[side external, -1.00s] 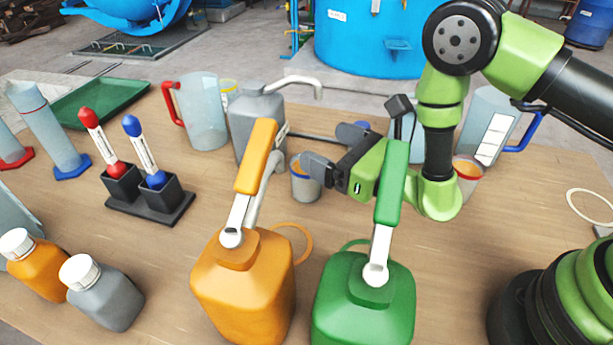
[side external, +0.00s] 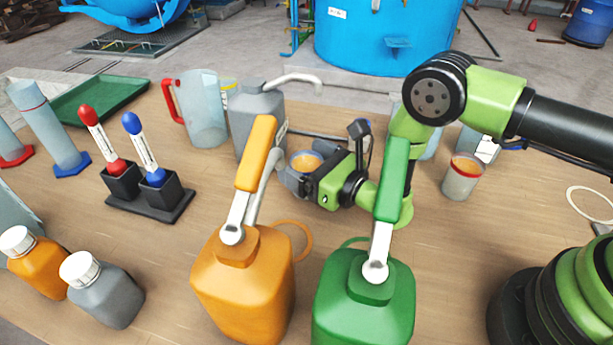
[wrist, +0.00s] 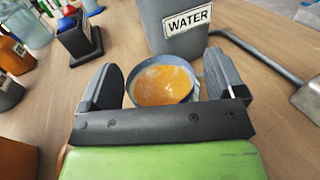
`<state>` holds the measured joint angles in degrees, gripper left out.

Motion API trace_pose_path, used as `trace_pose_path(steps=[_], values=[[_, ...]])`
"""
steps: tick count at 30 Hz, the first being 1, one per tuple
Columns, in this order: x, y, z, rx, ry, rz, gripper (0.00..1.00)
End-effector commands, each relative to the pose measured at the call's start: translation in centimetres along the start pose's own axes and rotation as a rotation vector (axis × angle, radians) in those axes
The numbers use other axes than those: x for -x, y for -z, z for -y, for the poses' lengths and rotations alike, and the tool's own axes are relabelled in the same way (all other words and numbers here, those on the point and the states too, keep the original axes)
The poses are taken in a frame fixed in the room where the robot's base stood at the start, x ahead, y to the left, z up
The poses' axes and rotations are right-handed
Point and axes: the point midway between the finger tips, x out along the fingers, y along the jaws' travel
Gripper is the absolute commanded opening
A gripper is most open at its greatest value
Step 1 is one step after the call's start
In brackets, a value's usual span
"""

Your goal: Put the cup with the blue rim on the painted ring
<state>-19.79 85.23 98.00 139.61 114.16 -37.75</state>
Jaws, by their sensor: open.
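The cup with the blue rim (side external: 306,160) stands on the table behind the orange can, with orange contents. In the wrist view the cup (wrist: 160,84) sits between the two fingers. My gripper (wrist: 165,74) is open around it, one finger on each side; a small gap shows at the left finger, and contact on the right is unclear. In the side view my gripper (side external: 304,174) hides the cup's lower part. A pale painted ring (side external: 570,203) lies on the table at the far right, empty.
An orange can (side external: 240,285) and a green can (side external: 360,305) stand in front of my gripper. A grey water can (side external: 257,112) is close behind the cup. A red-rimmed cup (side external: 462,180) stands to the right.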

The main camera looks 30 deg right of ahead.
Motion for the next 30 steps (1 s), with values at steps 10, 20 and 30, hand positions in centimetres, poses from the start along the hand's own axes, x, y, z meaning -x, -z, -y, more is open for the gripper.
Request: trace_pose_path(steps=[10, 20, 30], values=[[0.0, 0.0, 0.0, 0.000, 0.000, 0.000, 0.52], [0.0, 0.0, 0.0, 0.001, -0.001, 0.000, 0.32], [0.0, -3.1, 0.0, 0.001, -0.001, 0.003, 0.32]])
